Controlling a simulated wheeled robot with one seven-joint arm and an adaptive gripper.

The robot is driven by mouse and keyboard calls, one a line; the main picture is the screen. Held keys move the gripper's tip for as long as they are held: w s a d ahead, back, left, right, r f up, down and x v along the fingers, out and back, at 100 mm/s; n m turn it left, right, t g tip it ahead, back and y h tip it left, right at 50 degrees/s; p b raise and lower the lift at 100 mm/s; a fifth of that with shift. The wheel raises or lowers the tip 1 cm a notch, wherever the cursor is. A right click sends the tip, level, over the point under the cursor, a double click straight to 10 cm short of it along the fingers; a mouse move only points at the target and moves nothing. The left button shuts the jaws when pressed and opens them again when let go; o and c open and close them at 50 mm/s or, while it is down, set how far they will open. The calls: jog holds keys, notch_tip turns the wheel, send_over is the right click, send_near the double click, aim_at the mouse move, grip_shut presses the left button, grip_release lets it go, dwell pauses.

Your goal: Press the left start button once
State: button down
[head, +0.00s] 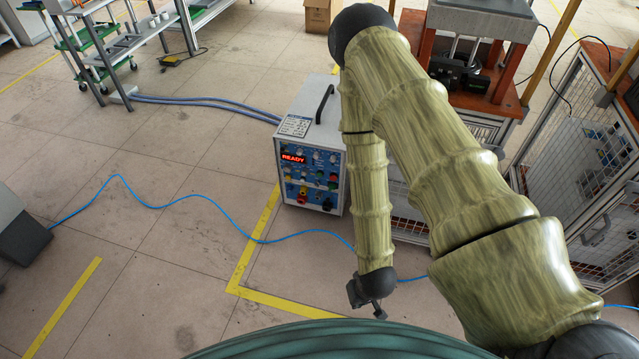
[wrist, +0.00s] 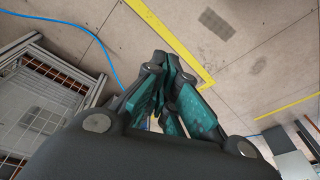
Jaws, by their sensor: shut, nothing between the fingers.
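The induction heater (head: 313,140) is a grey box with a black top handle, standing on the floor near the middle of the head view. Its blue front panel (head: 311,179) faces me, with a red READY display (head: 293,158) and several small coloured buttons and knobs. Which one is the left start button is too small to tell. My gripper (head: 379,311) hangs low, in front of the heater and to its right, well apart from the panel. In the wrist view my gripper (wrist: 168,62) is shut and empty, with bare floor beyond it. The heater is not visible there.
A blue cable (head: 190,199) runs across the floor, and yellow tape (head: 238,270) marks it. A red-brown workbench (head: 412,30) and a wire cage (head: 570,150) stand at right. A shelf cart (head: 110,50) stands at upper left.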

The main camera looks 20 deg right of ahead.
aim_at(320, 175)
jog(key=w+f+m+t+b, duration=0.1)
jog(key=w+f+t+b, duration=0.1)
jog(key=w+f+b, duration=0.55)
jog(key=w+f+t+y+b, duration=0.1)
jog(key=w+f+t+b, duration=0.3)
jog(key=w, duration=0.7)
jog(key=w+f+m+t+b, duration=0.1)
jog(key=w+f+b, duration=0.3)
jog(key=w+b, duration=0.4)
jog(key=w+d+f+m+t+y+b, duration=0.1)
jog(key=w+t+b, duration=0.5)
jog(key=w+b, duration=1)
jog(key=shift+w+d+f+m+t+y, duration=0.4)
jog(key=shift+w+f+m, duration=0.15)
jog(key=shift+w, duration=3)
jog(key=shift+w, duration=0.1)
jog(key=w+d+b, duration=0.3)
jog(key=w+d, duration=0.2)
jog(key=w, duration=0.2)
